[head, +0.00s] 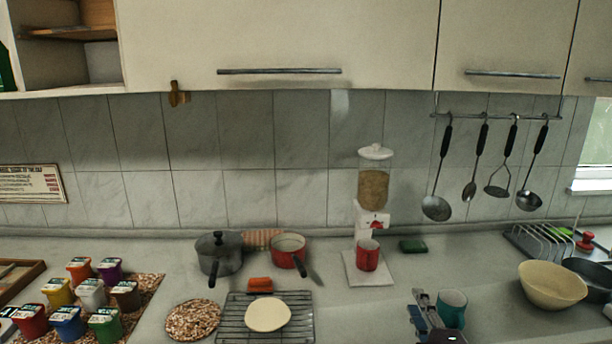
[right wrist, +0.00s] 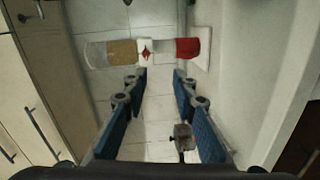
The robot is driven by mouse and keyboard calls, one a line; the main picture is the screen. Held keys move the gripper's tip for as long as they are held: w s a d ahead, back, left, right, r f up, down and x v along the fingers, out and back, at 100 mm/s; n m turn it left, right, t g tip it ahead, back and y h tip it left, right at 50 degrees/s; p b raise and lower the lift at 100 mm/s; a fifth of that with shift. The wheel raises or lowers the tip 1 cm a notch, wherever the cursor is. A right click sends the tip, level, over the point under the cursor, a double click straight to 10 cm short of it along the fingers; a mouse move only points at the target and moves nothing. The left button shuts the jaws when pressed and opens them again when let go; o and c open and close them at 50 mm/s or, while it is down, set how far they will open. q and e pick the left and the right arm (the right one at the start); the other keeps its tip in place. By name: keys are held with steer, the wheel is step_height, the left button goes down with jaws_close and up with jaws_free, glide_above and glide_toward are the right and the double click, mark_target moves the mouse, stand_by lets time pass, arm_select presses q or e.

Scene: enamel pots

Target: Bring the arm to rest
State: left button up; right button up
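My right gripper (head: 420,298) shows at the lower right of the head view, just left of a teal cup (head: 452,309). The right wrist view shows its two blue-padded fingers (right wrist: 160,88) wide apart, with nothing held between them. Wall tiles and a lidded dark pot (right wrist: 183,137) show in the gap, farther off. The teal cup stands upright on the counter; it is not seen in the right wrist view. My left gripper is in neither view.
A dispenser (head: 374,188) with a red cup (head: 367,255) stands behind my right gripper. A dark pot (head: 219,254), a red pan (head: 288,250) and a rack (head: 232,325) are left; a cream bowl (head: 552,287) is right. Cabinets (head: 280,40) hang above.

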steer(key=s+a+f+m+g+h, duration=0.1)
steer(key=s+f+m+g, duration=0.7)
steer(key=s+f, duration=0.85)
steer(key=s+a+f+m+g, duration=0.1)
steer(key=s+m+g, duration=0.1)
steer(key=s, duration=0.4)
steer(key=s+a+f+m+g+y, duration=0.1)
steer(key=s+f+m+g, duration=0.15)
steer(key=s, duration=0.45)
steer(key=s+a+f+m+g, duration=0.1)
steer(key=s+a+m, duration=0.1)
steer(key=s, duration=0.4)
step_height(320, 180, down, 28)
steer(key=s+r+g, duration=0.1)
steer(key=s, duration=0.2)
steer(key=s+d+f, duration=0.1)
steer(key=s+f, duration=0.6)
steer(key=s, duration=0.1)
steer(key=s+d+f+g, duration=0.1)
steer(key=s+d+f, duration=0.1)
steer(key=s+f, duration=0.6)
steer(key=shift+d+f, duration=0.2)
steer(key=shift+d, duration=0.1)
steer(key=shift+g, duration=0.25)
